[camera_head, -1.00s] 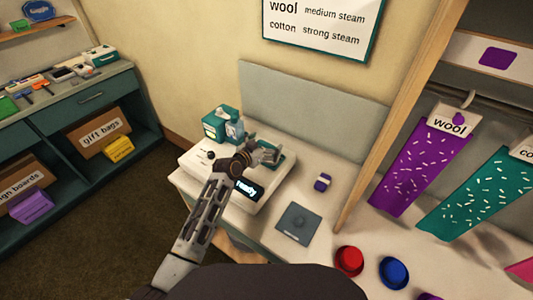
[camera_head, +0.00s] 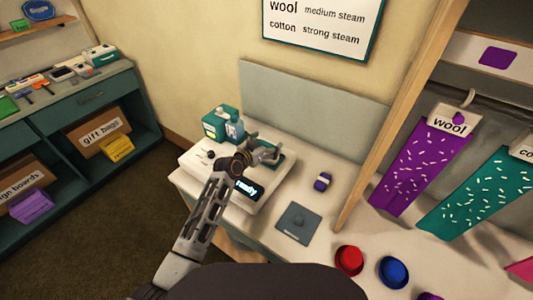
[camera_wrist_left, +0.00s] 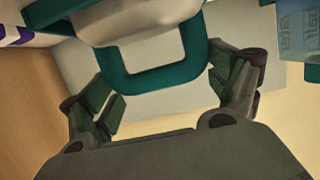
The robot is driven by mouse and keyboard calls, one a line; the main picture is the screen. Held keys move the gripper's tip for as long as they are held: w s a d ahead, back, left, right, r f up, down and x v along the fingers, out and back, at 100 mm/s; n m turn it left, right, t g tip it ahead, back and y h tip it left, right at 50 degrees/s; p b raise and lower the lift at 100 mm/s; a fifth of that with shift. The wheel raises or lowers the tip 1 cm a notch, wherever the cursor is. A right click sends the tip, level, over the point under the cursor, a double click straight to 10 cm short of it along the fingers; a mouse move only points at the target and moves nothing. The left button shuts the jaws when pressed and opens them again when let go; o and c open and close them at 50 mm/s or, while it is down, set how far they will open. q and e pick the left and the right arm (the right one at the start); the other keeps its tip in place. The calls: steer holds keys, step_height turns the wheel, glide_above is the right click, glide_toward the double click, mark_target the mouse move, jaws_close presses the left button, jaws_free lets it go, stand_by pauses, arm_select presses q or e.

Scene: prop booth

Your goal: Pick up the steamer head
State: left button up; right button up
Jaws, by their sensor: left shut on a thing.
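The steamer head (camera_wrist_left: 155,82), pale with a teal loop-shaped handle, fills the top middle of the left wrist view. My left gripper (camera_head: 266,152) is over the white steamer base (camera_head: 197,163), whose display (camera_head: 247,189) reads "ready". In the left wrist view its fingers (camera_wrist_left: 168,95) lie on either side of the teal loop, and it is shut on the steamer head. In the head view the gripper mostly hides the head, and I cannot tell whether the head is clear of the base. My right gripper is not in view.
A purple-and-white item (camera_head: 322,181) and a grey square pad (camera_head: 298,223) lie to the right. A wooden post (camera_head: 385,140) and hanging purple cloth (camera_head: 420,165) are further right.

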arm_select(q)
steer(key=shift+r, duration=0.1)
steer(key=shift+c, duration=1.4)
steer(key=shift+r, duration=5)
